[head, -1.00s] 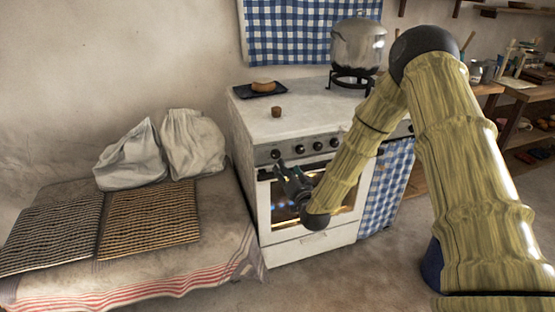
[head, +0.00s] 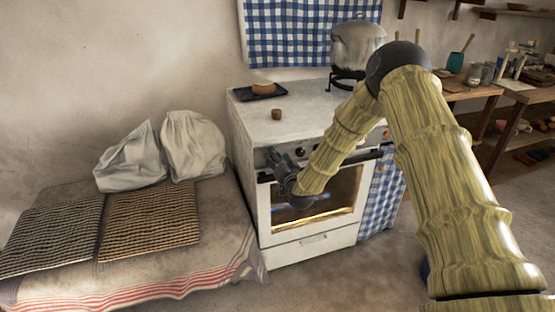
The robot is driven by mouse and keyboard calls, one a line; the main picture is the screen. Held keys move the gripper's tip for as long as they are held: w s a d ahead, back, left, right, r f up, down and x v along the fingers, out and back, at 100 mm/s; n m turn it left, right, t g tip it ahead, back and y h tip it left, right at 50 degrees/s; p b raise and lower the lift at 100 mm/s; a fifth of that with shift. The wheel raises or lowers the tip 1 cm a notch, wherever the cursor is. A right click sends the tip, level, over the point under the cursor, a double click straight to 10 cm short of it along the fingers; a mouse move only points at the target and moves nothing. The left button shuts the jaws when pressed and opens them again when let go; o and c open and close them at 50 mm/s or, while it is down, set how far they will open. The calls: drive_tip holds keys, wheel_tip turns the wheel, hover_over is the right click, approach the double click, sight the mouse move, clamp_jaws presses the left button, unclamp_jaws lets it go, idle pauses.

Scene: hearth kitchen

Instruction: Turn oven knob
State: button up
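The white oven (head: 310,235) stands against the wall, with a row of dark knobs on its front panel. One knob (head: 300,152) shows just right of my gripper, and another knob (head: 385,134) shows at the panel's right end. My gripper (head: 272,157) is at the left end of the panel, where the leftmost knob is hidden behind it. I cannot tell whether it touches that knob or whether its fingers are open or shut. My forearm hides the middle of the panel.
The oven door's glass (head: 325,198) glows below the panel. On the stovetop are a metal pot (head: 356,45), a dark tray (head: 243,94) and a small brown cup (head: 277,114). A cloth-covered table (head: 190,258) with sacks (head: 193,146) stands close on the left.

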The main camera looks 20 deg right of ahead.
drive_tip(key=c, duration=1)
drive_tip(key=shift+c, duration=0.2)
drive_tip(key=shift+n, duration=0.3)
drive_tip(key=n, duration=0.3)
drive_tip(key=n+b, duration=0.1)
drive_tip(key=n, duration=0.2)
drive_tip(key=shift+a+f, duration=0.1)
drive_tip(key=shift+a, duration=0.1)
drive_tip(key=n+b, duration=0.1)
drive_tip(key=n, duration=0.3)
drive_tip(key=shift+b, duration=0.35)
drive_tip(key=shift+n+b, duration=0.35)
drive_tip(key=shift+n, duration=1.15)
